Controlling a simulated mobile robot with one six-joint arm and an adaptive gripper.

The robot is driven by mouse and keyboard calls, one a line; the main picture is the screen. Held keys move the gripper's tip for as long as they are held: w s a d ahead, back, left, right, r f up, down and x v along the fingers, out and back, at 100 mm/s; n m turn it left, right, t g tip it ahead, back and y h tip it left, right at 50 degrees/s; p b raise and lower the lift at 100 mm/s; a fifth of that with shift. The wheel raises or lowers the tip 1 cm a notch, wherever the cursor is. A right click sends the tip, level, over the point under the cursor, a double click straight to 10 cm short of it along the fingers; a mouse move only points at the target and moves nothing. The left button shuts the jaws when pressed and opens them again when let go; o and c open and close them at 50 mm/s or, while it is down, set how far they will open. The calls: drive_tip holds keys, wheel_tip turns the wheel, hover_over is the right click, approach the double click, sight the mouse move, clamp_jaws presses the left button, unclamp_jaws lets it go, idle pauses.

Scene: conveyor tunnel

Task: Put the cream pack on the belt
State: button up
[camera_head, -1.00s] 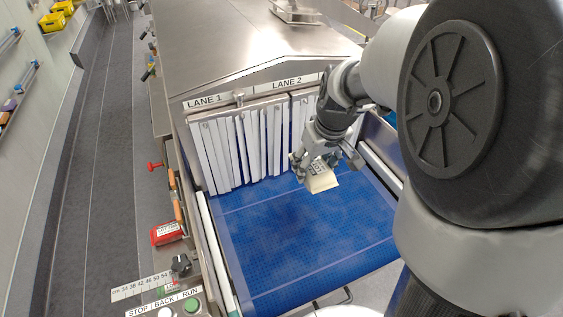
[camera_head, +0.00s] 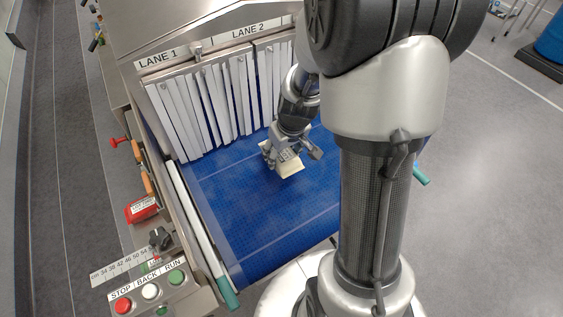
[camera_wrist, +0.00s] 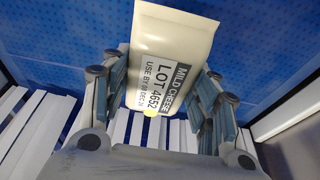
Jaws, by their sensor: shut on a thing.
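The cream pack (camera_head: 290,168) is a pale block with a black-and-white label reading "MILD CHEESE, LOT 4652". My gripper (camera_head: 291,153) is shut on it and holds it over the blue belt (camera_head: 260,220). In the wrist view the pack (camera_wrist: 172,38) sits between both fingers (camera_wrist: 160,95), label facing the camera. In the head view the pack is in front of the strip curtain below the LANE 2 sign. I cannot tell whether its underside touches the belt.
White strip curtains (camera_head: 205,108) hang at the tunnel mouth under the LANE 1 and LANE 2 signs. A control box (camera_head: 150,292) with STOP, BACK and RUN buttons is at front left. A red box (camera_head: 142,208) sits beside the left rail. The belt's front part is clear.

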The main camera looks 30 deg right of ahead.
drive_tip(key=shift+f+b, duration=0.75)
drive_tip(key=shift+f, duration=1.35)
drive_tip(key=shift+f, duration=0.2)
drive_tip(key=o, duration=1.7)
drive_tip(key=shift+c, duration=0.2)
drive_tip(key=shift+r, duration=0.1)
